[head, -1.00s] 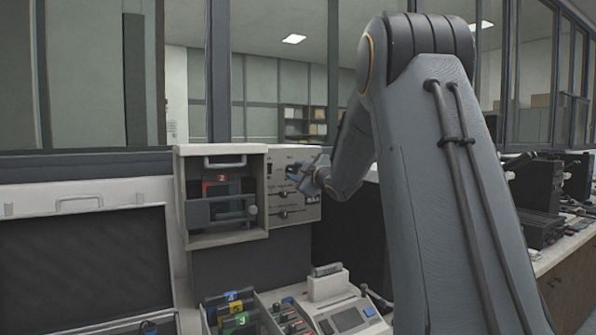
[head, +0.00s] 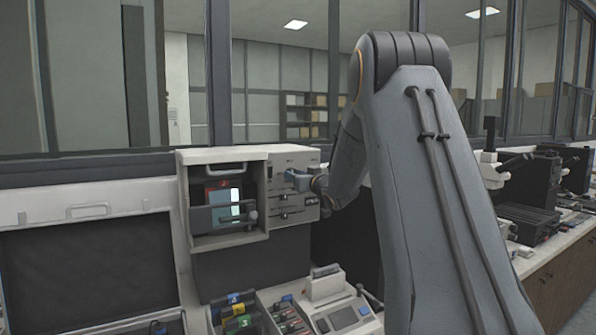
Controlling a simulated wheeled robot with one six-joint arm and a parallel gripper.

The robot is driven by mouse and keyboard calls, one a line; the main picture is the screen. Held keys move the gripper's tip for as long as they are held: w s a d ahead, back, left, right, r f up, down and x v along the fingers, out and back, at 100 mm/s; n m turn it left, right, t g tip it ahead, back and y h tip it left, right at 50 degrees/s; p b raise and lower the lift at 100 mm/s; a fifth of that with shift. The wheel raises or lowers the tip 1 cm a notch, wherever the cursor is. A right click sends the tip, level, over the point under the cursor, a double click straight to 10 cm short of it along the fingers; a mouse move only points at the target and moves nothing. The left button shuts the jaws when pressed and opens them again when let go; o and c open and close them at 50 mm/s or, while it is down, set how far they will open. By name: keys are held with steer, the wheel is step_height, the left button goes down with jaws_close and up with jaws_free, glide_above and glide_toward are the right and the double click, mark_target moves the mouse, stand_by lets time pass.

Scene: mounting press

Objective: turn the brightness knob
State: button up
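The grey control panel (head: 285,160) is on the right side of the white press housing (head: 222,155). It carries two slider-like controls (head: 283,197) and small markings too blurred to read. My gripper (head: 298,180) is at the upper middle of this panel, seen from behind and the side. Its fingers are small and overlap the panel, so I cannot tell whether they are open, shut or touching it. I cannot make out the brightness knob; my gripper covers part of the panel. Inside the housing's open bay, a pale lit strip (head: 236,204) shows beside a dark red part.
My arm fills the right middle. A tray of coloured, numbered items (head: 238,318) and a small device with a screen (head: 343,318) are below the press. An open case (head: 85,265) stands at left. More equipment (head: 530,220) lines the right bench.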

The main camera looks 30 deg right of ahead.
steer(key=shift+m+p, duration=1.15)
steer(key=shift+m, duration=1.05)
steer(key=o, duration=1)
steer(key=shift+o, duration=0.2)
steer(key=shift+s, duration=0.15)
steer(key=s+b, duration=0.2)
steer(key=s, duration=0.5)
steer(key=shift+s+b, duration=0.25)
steer(key=shift+b, duration=0.15)
steer(key=shift+d, duration=0.1)
